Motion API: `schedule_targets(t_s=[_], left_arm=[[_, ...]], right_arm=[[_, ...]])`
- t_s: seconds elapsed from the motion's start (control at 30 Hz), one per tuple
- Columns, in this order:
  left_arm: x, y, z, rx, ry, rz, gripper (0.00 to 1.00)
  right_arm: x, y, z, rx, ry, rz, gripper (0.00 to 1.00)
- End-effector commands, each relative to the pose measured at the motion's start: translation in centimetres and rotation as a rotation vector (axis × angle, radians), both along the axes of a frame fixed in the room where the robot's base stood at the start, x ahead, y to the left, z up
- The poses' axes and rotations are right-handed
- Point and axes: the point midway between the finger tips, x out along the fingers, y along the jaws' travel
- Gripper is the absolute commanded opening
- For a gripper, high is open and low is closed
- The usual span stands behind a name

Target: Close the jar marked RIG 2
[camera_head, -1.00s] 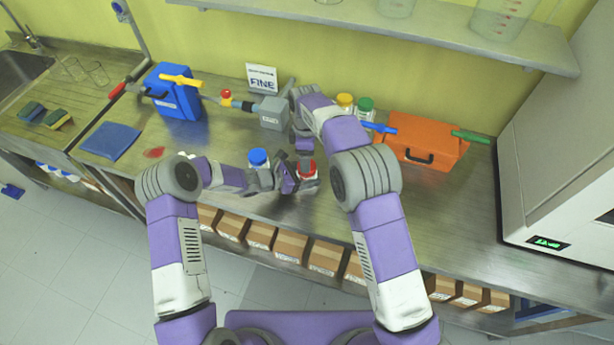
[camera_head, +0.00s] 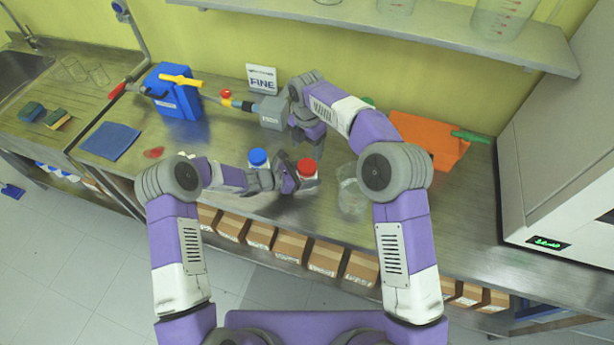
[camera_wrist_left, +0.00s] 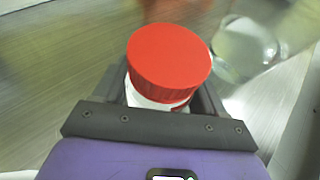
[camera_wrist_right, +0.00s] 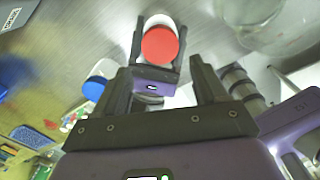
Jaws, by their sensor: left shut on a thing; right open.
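A jar with a red lid (camera_head: 307,168) is at the table's front middle; the lid sits on top of the jar. My left gripper (camera_head: 296,180) is shut around the jar's body, below the lid. In the left wrist view the red lid (camera_wrist_left: 168,58) looks level on the white-labelled jar. No RIG 2 marking can be read. My right gripper (camera_head: 307,143) is open and empty, behind and above the jar, apart from the lid. The right wrist view shows the red lid (camera_wrist_right: 160,45) beyond its open fingers.
A blue-lidded jar (camera_head: 258,158) stands just left of the red one. A clear glass vessel (camera_head: 351,198) stands to the right, partly behind my right arm.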

Motion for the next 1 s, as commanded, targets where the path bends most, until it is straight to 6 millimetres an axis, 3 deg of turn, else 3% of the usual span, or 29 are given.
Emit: schedule_targets(t_s=[0.53, 1.0], left_arm=[[0.0, 0.0, 0.0, -0.001, 0.000, 0.000, 0.00], [0.0, 0.0, 0.0, -0.001, 0.000, 0.000, 0.00]], right_arm=[[-0.1, 0.0, -7.0, 0.001, 0.003, -0.002, 0.72], [0.0, 0.0, -8.0, 0.002, 0.001, -0.002, 0.69]])
